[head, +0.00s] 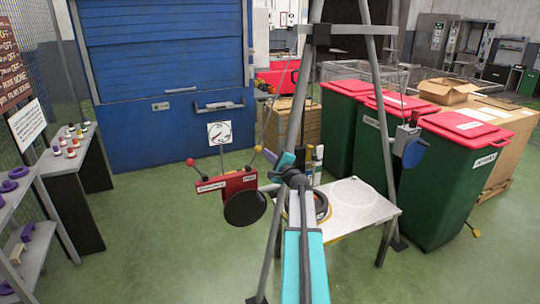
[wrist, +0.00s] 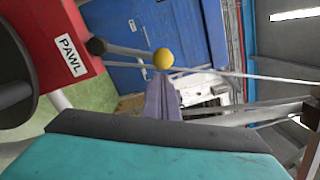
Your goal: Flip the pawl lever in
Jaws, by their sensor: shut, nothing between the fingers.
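The red lever box (head: 225,183) stands left of my arm in the head view, with a white label at each end. The wrist view shows its end labelled PAWL (wrist: 73,55). The pawl lever is a grey rod ending in a yellow ball (wrist: 163,58); this ball also shows in the head view (head: 258,148). My gripper (wrist: 162,92) is shut and empty, its lilac fingers pointing towards the yellow ball. In the head view my gripper (head: 280,163) is just right of the lever. Whether fingers and ball touch, I cannot tell.
A red-ball lever (head: 190,162) is on the box's left and a black disc (head: 245,207) in front. A dial (head: 219,133) stands behind. A grey tripod frame (head: 372,70) and white table (head: 355,208) are close on the right.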

